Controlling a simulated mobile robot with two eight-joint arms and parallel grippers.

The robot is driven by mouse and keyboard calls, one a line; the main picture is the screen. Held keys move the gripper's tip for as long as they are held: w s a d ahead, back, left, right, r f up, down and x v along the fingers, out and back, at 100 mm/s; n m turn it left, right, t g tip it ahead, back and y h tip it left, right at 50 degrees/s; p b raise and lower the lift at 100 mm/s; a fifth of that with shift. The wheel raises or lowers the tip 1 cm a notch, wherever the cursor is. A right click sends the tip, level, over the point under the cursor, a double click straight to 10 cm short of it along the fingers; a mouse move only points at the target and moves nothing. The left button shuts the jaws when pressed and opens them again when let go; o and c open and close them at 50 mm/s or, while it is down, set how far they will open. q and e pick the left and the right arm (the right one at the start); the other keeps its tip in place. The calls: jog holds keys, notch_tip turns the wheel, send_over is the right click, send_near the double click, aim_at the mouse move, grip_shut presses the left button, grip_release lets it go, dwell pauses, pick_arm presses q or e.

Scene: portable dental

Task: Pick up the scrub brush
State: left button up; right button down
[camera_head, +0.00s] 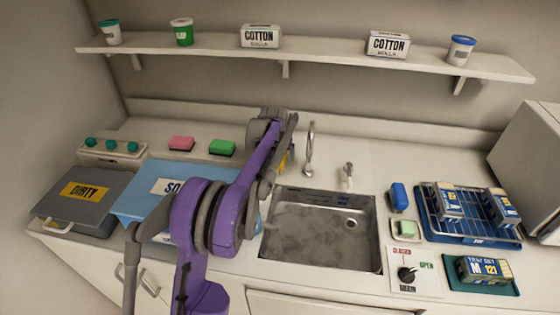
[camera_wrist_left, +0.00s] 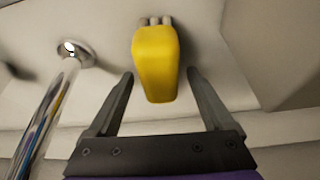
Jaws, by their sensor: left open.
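The scrub brush shows as a yellow body (camera_wrist_left: 156,62) with grey bristle-like tufts at its top in the left wrist view. It lies between the two open fingers of my left gripper (camera_wrist_left: 161,76), with a visible gap on each side. In the head view a small sliver of yellow (camera_head: 283,161) shows beside my left gripper (camera_head: 288,125), behind the sink's left back corner. My arm hides most of the brush there. My right gripper is not in view.
The steel sink (camera_head: 320,232) lies right of my arm, with a faucet (camera_head: 310,150) behind it. A blue SO-marked container (camera_head: 140,193) and a grey DIRTY bin (camera_head: 75,205) stand left. A dish rack (camera_head: 447,228) stands right. A shelf (camera_head: 330,62) runs above.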

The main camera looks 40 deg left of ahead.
pick_arm(q)
grip_shut()
notch_tip(320, 180, up, 10)
jog(key=shift+p, duration=0.3)
dwell(0.7)
